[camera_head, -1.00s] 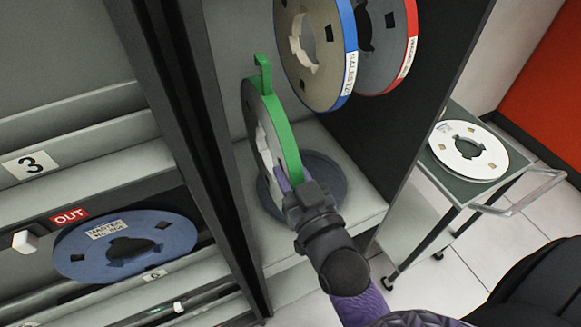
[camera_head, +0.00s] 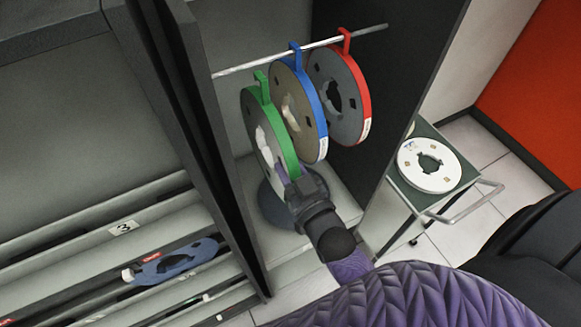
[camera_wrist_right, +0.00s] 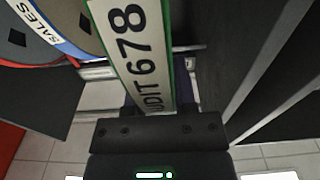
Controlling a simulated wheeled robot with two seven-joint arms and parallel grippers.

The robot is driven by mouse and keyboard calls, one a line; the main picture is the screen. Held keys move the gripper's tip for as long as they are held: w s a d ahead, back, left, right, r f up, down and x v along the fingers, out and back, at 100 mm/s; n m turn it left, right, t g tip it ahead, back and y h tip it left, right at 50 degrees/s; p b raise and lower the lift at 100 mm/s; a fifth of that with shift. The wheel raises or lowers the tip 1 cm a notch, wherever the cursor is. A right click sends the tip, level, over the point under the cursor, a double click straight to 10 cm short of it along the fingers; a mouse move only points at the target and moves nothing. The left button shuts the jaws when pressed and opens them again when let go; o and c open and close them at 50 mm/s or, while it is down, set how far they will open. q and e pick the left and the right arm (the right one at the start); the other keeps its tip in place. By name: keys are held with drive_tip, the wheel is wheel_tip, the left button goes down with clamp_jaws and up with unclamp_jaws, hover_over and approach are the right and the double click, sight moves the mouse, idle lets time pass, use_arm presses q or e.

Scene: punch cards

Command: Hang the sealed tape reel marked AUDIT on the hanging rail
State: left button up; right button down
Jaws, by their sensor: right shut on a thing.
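The green-rimmed tape reel (camera_head: 259,130) has a green hook on top. In the right wrist view its label (camera_wrist_right: 140,50) reads "…UDIT 678". My right gripper (camera_head: 297,186) is shut on the lower rim of this reel and holds it upright in the cabinet. The hanging rail (camera_head: 238,69) runs across the cabinet top. The green hook's tip appears just below the rail; I cannot tell whether it touches. A blue reel (camera_head: 309,118) and a red reel (camera_head: 352,75) hang on the rail to the right. My left gripper is not in view.
Another blue reel (camera_head: 180,262) lies in the drawer at left. A white reel (camera_head: 430,165) lies on the trolley (camera_head: 401,187) at right. The rail left of the green hook is bare.

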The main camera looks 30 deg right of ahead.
drive_tip(key=w+b, duration=0.2)
drive_tip(key=w, duration=0.2)
drive_tip(key=shift+w+a, duration=0.1)
drive_tip(key=shift+w, duration=0.15)
drive_tip(key=w+b, duration=0.1)
drive_tip(key=w, duration=0.2)
drive_tip(key=shift+w+b, duration=0.2)
drive_tip(key=shift+b, duration=0.2)
drive_tip(key=shift+w+f, duration=0.15)
drive_tip(key=shift+f+b, duration=0.45)
drive_tip(key=shift+b, duration=0.05)
